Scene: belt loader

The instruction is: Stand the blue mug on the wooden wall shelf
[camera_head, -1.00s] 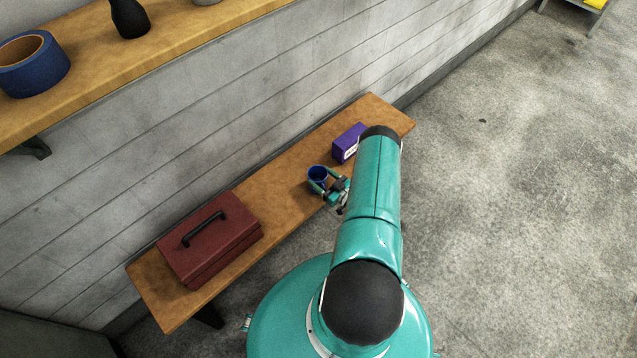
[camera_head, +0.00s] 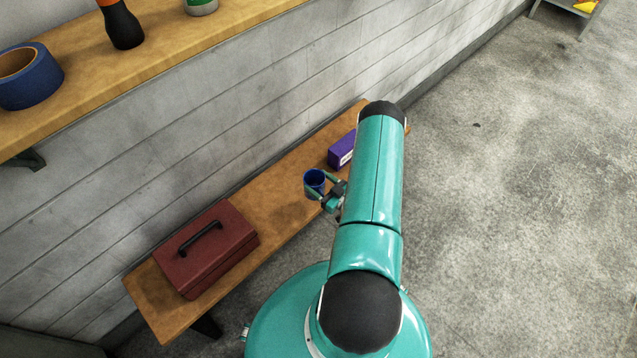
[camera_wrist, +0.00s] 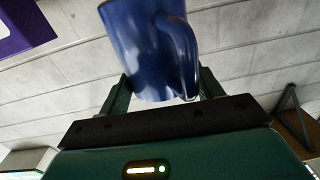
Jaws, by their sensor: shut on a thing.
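The blue mug (camera_head: 314,183) is upright between the fingers of my gripper (camera_head: 323,186), which is shut on it. It is held above the lower wooden bench, with a shadow on the wood to its lower left. In the wrist view the mug (camera_wrist: 146,45) fills the top middle, its handle facing the camera, between the green fingers of my gripper (camera_wrist: 160,92). The wooden wall shelf (camera_head: 165,42) runs along the wall at the upper left of the head view, higher than the bench and apart from the mug.
On the shelf stand a blue tape roll (camera_head: 30,82), a dark bottle with an orange top (camera_head: 122,28) and a green-and-white can (camera_head: 201,6). The shelf is bare between tape and bottle. The bench (camera_head: 285,208) holds a red toolbox (camera_head: 205,248) and a purple box (camera_head: 342,152).

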